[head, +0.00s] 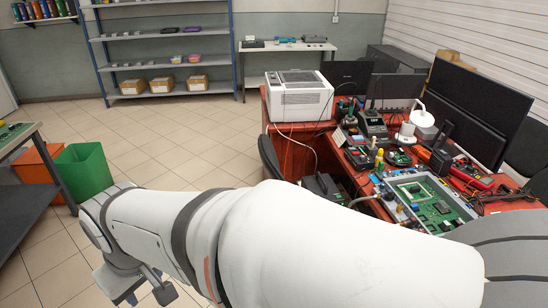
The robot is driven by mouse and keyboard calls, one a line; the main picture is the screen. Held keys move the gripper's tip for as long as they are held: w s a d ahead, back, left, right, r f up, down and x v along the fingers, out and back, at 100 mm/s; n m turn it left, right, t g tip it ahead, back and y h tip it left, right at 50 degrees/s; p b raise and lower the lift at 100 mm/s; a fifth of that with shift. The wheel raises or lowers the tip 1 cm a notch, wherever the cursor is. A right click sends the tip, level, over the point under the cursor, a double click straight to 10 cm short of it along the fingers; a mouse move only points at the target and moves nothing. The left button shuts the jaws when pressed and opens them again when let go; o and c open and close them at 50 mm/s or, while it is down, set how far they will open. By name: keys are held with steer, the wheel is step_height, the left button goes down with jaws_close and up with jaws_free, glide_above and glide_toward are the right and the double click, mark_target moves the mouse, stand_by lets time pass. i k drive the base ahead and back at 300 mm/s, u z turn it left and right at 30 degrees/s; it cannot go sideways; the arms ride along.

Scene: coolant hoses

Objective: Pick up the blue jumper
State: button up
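No blue jumper can be made out in the head view; a part that small is hard to tell here. A large green circuit board (432,198) lies in a light frame on the red-brown desk (292,150), with cables and small parts around it. My white arm crosses the lower part of the picture from right to left. My gripper (146,288) is at the lower left, low over the tiled floor and well away from the desk. It is partly cut off by the bottom edge, so its opening and any contents are unclear.
A white box-shaped device (298,98), monitors (484,110) and tools crowd the desk. A green bin (82,170) and an orange bin (38,172) stand at left beside a table. Metal shelves (162,40) stand at the back. The tiled floor (185,135) between is clear.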

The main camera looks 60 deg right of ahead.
mark_target(414, 207)
steer(key=u, duration=0.05)
steer(key=k, duration=1.75)
steer(key=z, duration=2)
steer(key=i, duration=1)
steer(key=z, duration=0.05)
